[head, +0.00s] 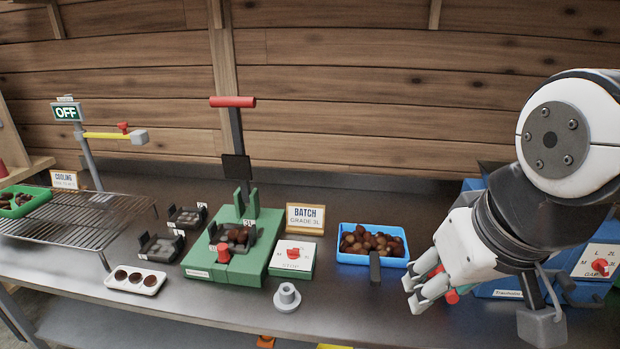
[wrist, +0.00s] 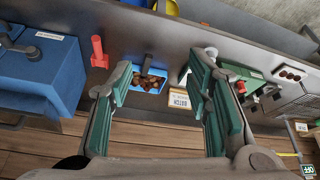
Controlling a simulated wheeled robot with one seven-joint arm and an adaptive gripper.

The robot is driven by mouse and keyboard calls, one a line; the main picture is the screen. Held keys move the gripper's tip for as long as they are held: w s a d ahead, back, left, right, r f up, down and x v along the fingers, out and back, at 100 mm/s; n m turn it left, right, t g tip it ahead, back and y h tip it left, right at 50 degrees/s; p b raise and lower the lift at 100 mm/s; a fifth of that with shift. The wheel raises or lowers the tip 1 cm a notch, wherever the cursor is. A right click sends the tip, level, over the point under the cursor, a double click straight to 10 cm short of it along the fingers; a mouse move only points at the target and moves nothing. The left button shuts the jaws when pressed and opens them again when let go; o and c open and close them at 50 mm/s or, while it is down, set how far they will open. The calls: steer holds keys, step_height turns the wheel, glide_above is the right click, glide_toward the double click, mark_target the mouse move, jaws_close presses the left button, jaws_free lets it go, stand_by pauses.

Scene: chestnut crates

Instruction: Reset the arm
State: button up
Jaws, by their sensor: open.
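My gripper (head: 416,292) is at the right of the head view, raised over the steel counter (head: 350,302) between the blue tray (head: 399,262) of chestnuts and the blue machine (head: 580,292). Its fingers are apart with nothing between them. In the wrist view my gripper (wrist: 162,68) shows two green-padded fingers spread wide. The blue tray (wrist: 157,88) shows between them, farther off. A red handle (wrist: 98,52) stands just left of the fingers there; in the head view it is mostly hidden behind my gripper.
A green press (head: 259,247) with a tall red-handled lever (head: 233,102) stands mid-counter beside a BATCH sign (head: 305,218). A wire rack (head: 75,235) with a green tray (head: 35,201), an OFF post (head: 66,112) and a small white tray (head: 112,283) are at left.

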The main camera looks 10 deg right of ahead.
steer(key=shift+s+a+r, duration=0.1)
steer(key=shift+s+a, duration=0.1)
steer(key=shift+s, duration=0.25)
steer(key=shift+s+a, duration=0.15)
steer(key=shift+s, duration=0.3)
stand_by(1.0)
